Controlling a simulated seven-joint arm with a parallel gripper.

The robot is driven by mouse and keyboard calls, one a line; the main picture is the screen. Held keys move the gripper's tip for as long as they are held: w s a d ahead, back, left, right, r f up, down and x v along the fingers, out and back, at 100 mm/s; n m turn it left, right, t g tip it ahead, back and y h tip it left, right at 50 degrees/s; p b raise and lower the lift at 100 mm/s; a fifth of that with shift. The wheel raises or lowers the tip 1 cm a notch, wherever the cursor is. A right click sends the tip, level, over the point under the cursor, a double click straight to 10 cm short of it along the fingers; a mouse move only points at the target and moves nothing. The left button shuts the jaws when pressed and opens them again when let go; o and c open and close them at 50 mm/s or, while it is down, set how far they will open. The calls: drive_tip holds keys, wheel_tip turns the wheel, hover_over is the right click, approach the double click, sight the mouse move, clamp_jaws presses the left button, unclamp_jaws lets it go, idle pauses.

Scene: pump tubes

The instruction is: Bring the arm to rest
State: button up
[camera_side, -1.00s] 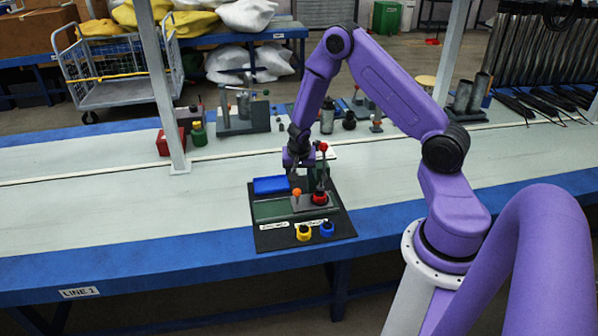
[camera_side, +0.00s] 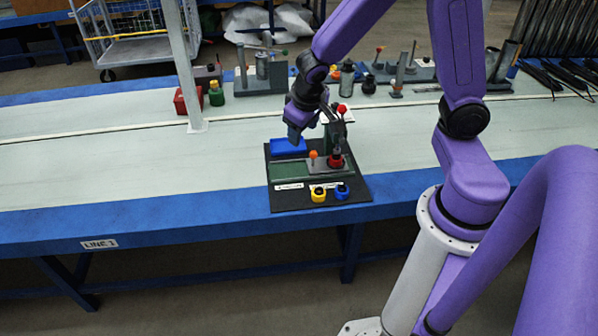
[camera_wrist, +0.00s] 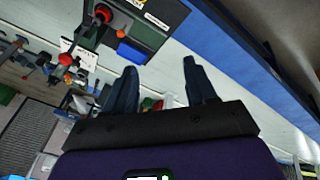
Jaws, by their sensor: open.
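My gripper (camera_side: 309,130) is open and empty, above the back left part of the black board (camera_side: 284,202) in the side view. In the wrist view its two dark fingers (camera_wrist: 160,69) are spread with nothing between them. On the board are a blue block (camera_side: 288,147), a green panel (camera_side: 290,169), an orange knob (camera_side: 313,154), a red-based post with a red ball (camera_side: 342,109), and a yellow ring (camera_side: 318,195) and blue ring (camera_side: 342,191) at the front. The board also shows at the top of the wrist view (camera_wrist: 170,15). My upper arm leaves the side view's top edge.
A red box (camera_side: 187,100) and green bottle (camera_side: 216,94) stand behind left, near a white upright post (camera_side: 184,60). Metal fixtures (camera_side: 262,75) and several small parts line the back. The pale bench (camera_side: 100,165) left of the board is clear.

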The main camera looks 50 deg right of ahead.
drive_tip(key=s+a+r+n+g+y, duration=0.1)
drive_tip(key=s+a+r+n, duration=0.2)
drive_tip(key=s+n, duration=0.3)
drive_tip(key=s+a+r+n+g+y, duration=0.2)
drive_tip(key=s+n, duration=0.5)
drive_tip(key=s, duration=0.8)
drive_tip(key=shift+s+a+r, duration=0.2)
drive_tip(key=shift+a+r, duration=0.5)
drive_tip(key=shift+a, duration=0.1)
